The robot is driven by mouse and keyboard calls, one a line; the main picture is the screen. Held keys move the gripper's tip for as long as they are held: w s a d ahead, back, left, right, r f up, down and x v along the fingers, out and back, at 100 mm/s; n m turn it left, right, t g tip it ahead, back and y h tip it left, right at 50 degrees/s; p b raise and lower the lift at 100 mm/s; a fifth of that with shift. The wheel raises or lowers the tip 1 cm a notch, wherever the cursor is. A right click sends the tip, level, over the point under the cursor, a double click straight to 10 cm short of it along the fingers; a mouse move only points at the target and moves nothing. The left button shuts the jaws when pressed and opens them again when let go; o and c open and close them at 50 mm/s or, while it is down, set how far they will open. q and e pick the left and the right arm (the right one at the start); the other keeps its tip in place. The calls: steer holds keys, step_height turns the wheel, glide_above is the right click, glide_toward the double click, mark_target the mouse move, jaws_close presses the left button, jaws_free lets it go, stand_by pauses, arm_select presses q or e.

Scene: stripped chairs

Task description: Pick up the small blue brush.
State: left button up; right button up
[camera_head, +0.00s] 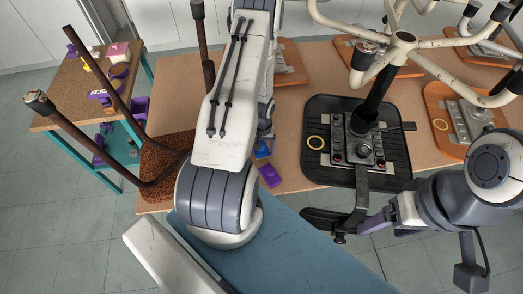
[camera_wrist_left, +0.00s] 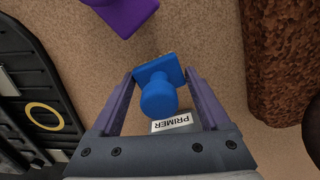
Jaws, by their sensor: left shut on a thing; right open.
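The small blue brush (camera_wrist_left: 158,98), a flat square block with a rounded knob, is between the fingers of my left gripper (camera_wrist_left: 160,76) in the left wrist view. That gripper is shut on it. In the head view, a bit of blue (camera_head: 262,149) shows beside my left arm, which hides most of the gripper there. A white label reading PRIMER (camera_wrist_left: 171,123) shows just below the knob; what it is fixed to is unclear. My right gripper (camera_head: 370,226) is open at the front of the black tray, partly hidden.
A purple piece (camera_head: 270,176) lies near the table's front edge. A black tray (camera_head: 314,172) holds a chair mechanism and a yellow ring (camera_head: 315,143). A rough brown block (camera_head: 163,157) and a metal chair frame (camera_head: 95,137) stand at left. A side table (camera_head: 62,92) holds purple and yellow parts.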

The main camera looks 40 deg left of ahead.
arm_select(q)
steer(key=shift+r, duration=0.15)
steer(key=shift+r+p, duration=0.9)
steer(key=shift+p, duration=0.05)
step_height(320, 180, up, 2)
steer(key=shift+r+p, duration=0.25)
steer(key=shift+p, duration=0.95)
steer(key=shift+d+f+b, duration=0.2)
steer(key=shift+d+b, duration=0.25)
steer(key=shift+b, duration=0.45)
steer(key=s+d+r+b, duration=0.1)
steer(key=d+r+b, duration=0.1)
steer(key=d+r, duration=0.5)
steer(key=d, duration=0.3)
steer(key=shift+s+d+b, duration=0.35)
steer(key=shift+b, duration=0.05)
steer(key=o, duration=0.8)
steer(key=shift+f, duration=0.1)
steer(key=shift+c, duration=0.2)
steer(key=c, duration=0.5)
